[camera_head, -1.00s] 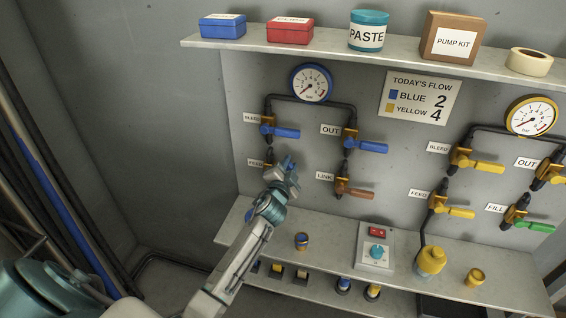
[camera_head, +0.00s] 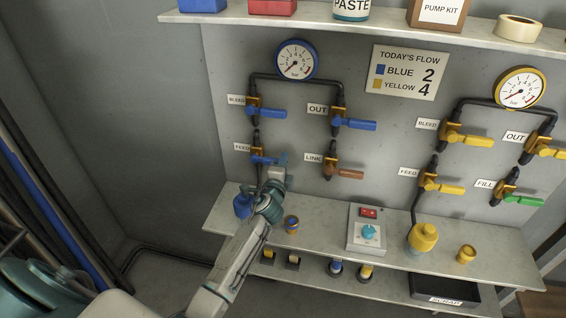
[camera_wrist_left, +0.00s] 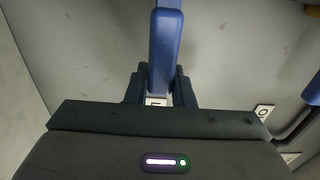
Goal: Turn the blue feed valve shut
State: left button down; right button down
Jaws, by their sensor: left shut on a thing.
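The blue feed valve (camera_head: 262,159) is on the left pipe of the wall panel, beside its FEED label (camera_head: 242,147) and below the blue bleed valve (camera_head: 266,112). Its blue handle seems to point right, across the upright pipe, and its end is hidden by my gripper. My left gripper (camera_head: 280,162) is at that handle. In the left wrist view the blue handle (camera_wrist_left: 165,50) runs down between the two dark fingers, which are shut on it. My right gripper is in neither view.
The blue out valve (camera_head: 354,124) and the brown-handled link valve (camera_head: 344,172) are close on the right. Below, the shelf (camera_head: 320,246) holds a blue fitting (camera_head: 243,205), a small blue-and-yellow cup (camera_head: 292,224) and a control box (camera_head: 367,230). Yellow valves stand farther right.

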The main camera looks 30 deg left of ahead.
pick_arm(q)
jog(key=shift+f, duration=0.2)
dwell(0.3)
jog(key=c, duration=1.2)
grip_release()
jog(key=shift+c, duration=0.2)
jog(key=b+v, duration=0.1)
jog(key=v, duration=1)
jog(key=shift+w+d, duration=0.1)
